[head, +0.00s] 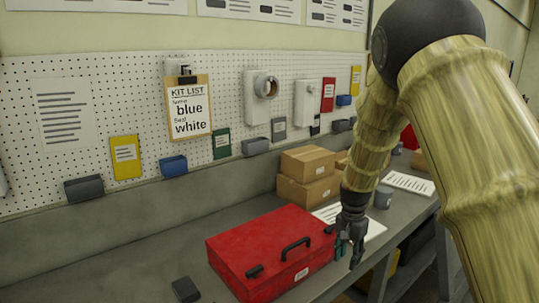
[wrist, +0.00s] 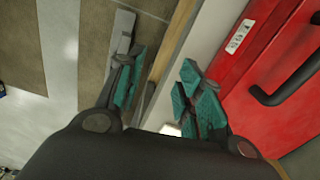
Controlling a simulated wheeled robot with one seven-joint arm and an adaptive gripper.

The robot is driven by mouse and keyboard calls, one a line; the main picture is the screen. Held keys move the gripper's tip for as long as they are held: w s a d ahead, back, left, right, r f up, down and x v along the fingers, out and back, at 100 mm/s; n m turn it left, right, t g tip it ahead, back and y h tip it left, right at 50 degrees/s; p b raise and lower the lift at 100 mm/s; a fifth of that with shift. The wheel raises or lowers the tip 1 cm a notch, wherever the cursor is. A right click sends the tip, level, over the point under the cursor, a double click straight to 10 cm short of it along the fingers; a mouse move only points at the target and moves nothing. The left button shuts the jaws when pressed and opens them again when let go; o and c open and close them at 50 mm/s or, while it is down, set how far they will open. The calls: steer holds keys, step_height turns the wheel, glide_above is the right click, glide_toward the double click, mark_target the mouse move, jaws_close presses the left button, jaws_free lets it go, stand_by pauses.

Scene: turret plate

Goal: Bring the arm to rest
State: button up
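My gripper (head: 347,247) hangs down from the arm at the bench's front edge, just right of the red case. In the wrist view my gripper (wrist: 160,90) has its teal-padded fingers apart, with a clear gap and nothing held between them. The arm (head: 480,130) reaches in from the right of the head view and bends downward. Below the fingers in the wrist view are the bench edge and the floor.
A red case (head: 270,250) with black handles lies shut on the grey bench (head: 140,275), close to my gripper. Cardboard boxes (head: 308,178) and a grey cup (head: 383,197) stand behind. A dark block (head: 186,290) lies front left. A pegboard (head: 60,170) with a kit list (head: 188,106) backs the bench.

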steer(key=s+d+f+n+b, duration=0.1)
steer(key=s+f, duration=0.6)
steer(key=f, duration=0.3)
steer(key=s+f+n+b, duration=0.1)
steer(key=s+f+n, duration=0.1)
steer(key=s+f, duration=0.65)
steer(key=s+d+f+n+b, duration=0.1)
steer(key=s+f, duration=0.4)
steer(key=f, duration=0.7)
steer(key=s+a+f+n+b, duration=0.1)
steer(key=s+f, duration=0.2)
steer(key=s, duration=0.5)
steer(key=s+a+f+n+b, duration=0.1)
steer(key=s+f, duration=0.3)
steer(key=s, duration=0.5)
steer(key=s+a+f+n+b, duration=0.1)
steer(key=s+f+n, duration=0.2)
steer(key=s, duration=0.5)
steer(key=shift+s+f, duration=0.15)
